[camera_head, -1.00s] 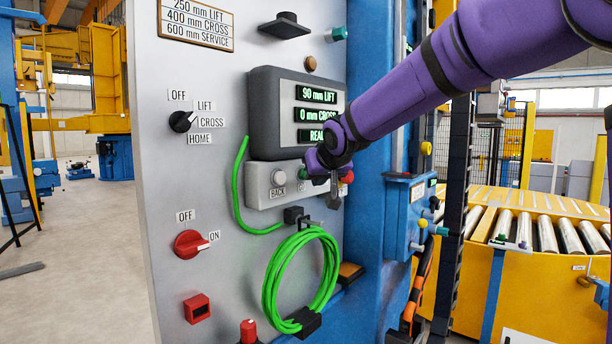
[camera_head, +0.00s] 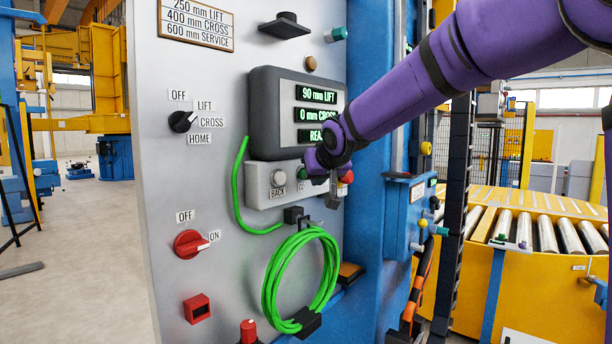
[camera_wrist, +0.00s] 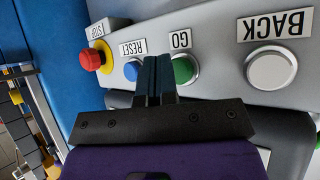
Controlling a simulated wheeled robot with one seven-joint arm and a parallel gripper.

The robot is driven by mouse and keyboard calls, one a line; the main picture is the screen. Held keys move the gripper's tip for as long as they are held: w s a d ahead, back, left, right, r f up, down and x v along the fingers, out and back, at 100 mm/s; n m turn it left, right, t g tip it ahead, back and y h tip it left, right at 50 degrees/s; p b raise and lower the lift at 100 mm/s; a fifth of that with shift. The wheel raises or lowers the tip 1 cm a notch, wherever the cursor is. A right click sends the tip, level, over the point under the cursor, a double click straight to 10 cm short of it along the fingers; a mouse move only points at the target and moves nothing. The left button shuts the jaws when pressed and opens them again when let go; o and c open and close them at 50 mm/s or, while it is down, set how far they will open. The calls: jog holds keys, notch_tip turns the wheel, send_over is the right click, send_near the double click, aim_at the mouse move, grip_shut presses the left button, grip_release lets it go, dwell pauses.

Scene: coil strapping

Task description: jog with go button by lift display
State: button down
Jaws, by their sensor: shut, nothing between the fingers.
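The dark display (camera_head: 258,115) on the grey panel reads "90 mm LIFT" and "0 mm CROSS". Its third line is partly hidden by my arm. Below it is a grey button box (camera_head: 262,197) with BACK (camera_head: 278,177) at left. The green GO button (camera_wrist: 184,70) shows in the wrist view; in the head view it (camera_head: 304,172) is partly covered. My gripper (camera_wrist: 157,62) is shut and empty. In the wrist view its tips overlap GO's left edge, between GO and the blue RESET button (camera_wrist: 132,70). I cannot tell whether they touch GO.
A red STOP button (camera_wrist: 90,60) on a yellow base is left of RESET in the wrist view. A mode knob (camera_head: 182,122) points up-right, towards LIFT and CROSS. A red switch (camera_head: 189,244) points to ON. A green cable coil (camera_head: 270,285) hangs below the box.

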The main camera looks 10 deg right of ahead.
jog(key=shift+w+a, duration=0.2)
jog(key=shift+w, duration=0.05)
jog(key=shift+w+a, duration=0.3)
jog(key=shift+w, duration=0.1)
dwell(0.9)
jog(key=shift+s+d, duration=0.1)
jog(key=shift+s, duration=0.05)
dwell(1.6)
jog(key=shift+s+d, duration=0.4)
jog(key=shift+s, duration=0.2)
jog(key=s+d, duration=0.1)
jog(key=s, duration=0.1)
jog(key=s+d, duration=0.2)
dwell(0.5)
